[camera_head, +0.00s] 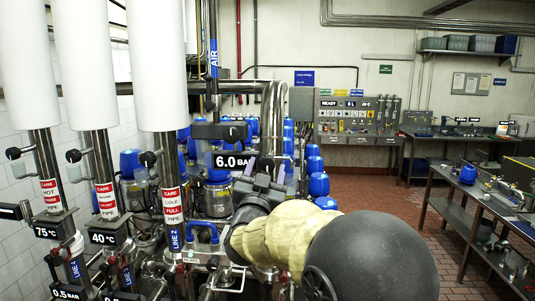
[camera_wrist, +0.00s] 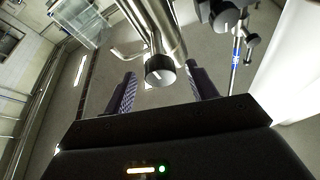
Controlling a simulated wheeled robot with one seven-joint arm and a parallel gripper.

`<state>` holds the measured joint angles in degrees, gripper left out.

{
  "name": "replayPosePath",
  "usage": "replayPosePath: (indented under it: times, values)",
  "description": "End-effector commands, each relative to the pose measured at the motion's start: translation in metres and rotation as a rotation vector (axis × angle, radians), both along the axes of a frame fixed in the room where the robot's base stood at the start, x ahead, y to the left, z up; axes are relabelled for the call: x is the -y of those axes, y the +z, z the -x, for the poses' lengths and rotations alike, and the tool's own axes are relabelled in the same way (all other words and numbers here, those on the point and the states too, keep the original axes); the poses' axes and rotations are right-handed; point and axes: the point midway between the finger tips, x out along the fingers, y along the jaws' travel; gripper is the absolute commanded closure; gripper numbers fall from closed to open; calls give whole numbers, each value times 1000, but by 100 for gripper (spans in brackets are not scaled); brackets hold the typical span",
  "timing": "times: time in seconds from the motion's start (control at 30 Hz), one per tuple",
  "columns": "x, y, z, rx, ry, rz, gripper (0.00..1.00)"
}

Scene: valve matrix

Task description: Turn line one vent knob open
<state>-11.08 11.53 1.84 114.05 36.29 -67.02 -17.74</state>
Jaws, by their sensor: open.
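In the wrist view a round black knob (camera_wrist: 160,71) with a pale face and a white line across it sits on a steel pipe fitting. My gripper (camera_wrist: 164,86) is open, with one ridged dark finger to the left of the knob and the other to its right. Gaps show on both sides, and I cannot tell how deep the knob lies between the fingers. In the head view my gripper (camera_head: 262,187) is in front of the pipework below the 6.0 BAR display (camera_head: 233,161), and my arm hides this knob. No line one label is readable.
Another dark knob (camera_wrist: 224,17) is close to the upper right in the wrist view. White-clad pipes (camera_head: 87,60) with black-knobbed valves stand at left. Blue-capped valves (camera_head: 319,184) crowd behind my arm. A workbench (camera_head: 480,196) stands at right, with clear red floor before it.

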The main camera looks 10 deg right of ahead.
Motion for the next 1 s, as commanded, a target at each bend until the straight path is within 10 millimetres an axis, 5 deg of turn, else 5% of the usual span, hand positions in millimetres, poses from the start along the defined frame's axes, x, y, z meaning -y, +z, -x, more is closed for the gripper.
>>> replayPosePath:
  times: [0.2, 0.5, 0.73, 1.0]
  values:
    - [8, 10, -20, -1, 0, 1, 43]
    - [9, 9, -21, 0, 0, 0, 43]
    - [9, 9, -21, 0, 0, 0, 87]
    - [9, 9, -21, -3, 0, 13, 87]
